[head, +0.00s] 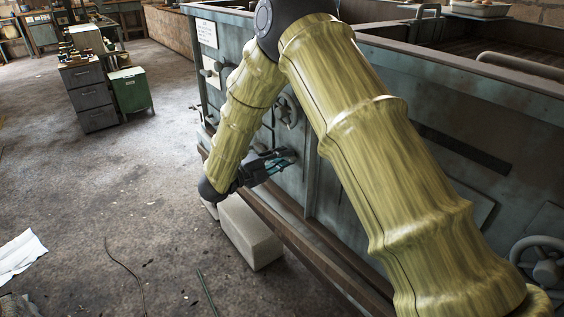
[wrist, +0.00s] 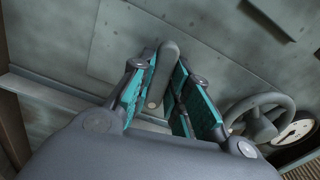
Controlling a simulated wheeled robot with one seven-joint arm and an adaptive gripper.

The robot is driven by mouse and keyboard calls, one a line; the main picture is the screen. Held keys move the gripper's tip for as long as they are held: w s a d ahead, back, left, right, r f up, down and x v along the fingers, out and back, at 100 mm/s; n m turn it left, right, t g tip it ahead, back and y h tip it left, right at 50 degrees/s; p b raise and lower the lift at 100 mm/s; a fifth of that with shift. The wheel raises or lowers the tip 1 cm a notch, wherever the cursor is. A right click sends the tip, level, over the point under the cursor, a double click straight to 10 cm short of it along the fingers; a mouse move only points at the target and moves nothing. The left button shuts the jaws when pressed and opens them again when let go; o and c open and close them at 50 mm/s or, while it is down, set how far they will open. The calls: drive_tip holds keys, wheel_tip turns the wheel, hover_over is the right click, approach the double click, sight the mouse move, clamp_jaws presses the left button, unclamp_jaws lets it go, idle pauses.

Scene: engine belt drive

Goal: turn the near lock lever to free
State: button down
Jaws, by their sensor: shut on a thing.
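A dark grey lever (wrist: 165,72) with a rounded end sticks out from the grey-green machine panel (wrist: 90,55) in the wrist view. My gripper (wrist: 163,88) has its teal-padded fingers on either side of the lever and is shut on it. In the head view my gripper (head: 280,161) reaches the side of the machine low down, above a rusty rail. There the lever is hidden by the fingers or too small to make out. I cannot tell from these views whether it is the near or the far lock lever.
A handwheel (wrist: 262,116) and a round gauge (wrist: 294,131) sit right of my gripper in the wrist view. The rusty rail (head: 300,240) runs along the machine's foot, with a pale block (head: 250,233) below. The floor on the left is mostly clear, with paper (head: 20,253).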

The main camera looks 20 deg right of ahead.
drive_tip(key=shift+f+m+b, duration=0.1)
drive_tip(key=shift+m+b, duration=0.3)
drive_tip(key=shift+m, duration=0.3)
drive_tip(key=c, duration=1.4)
unclamp_jaws()
drive_tip(key=shift+o, duration=0.2)
drive_tip(key=v, duration=1.2)
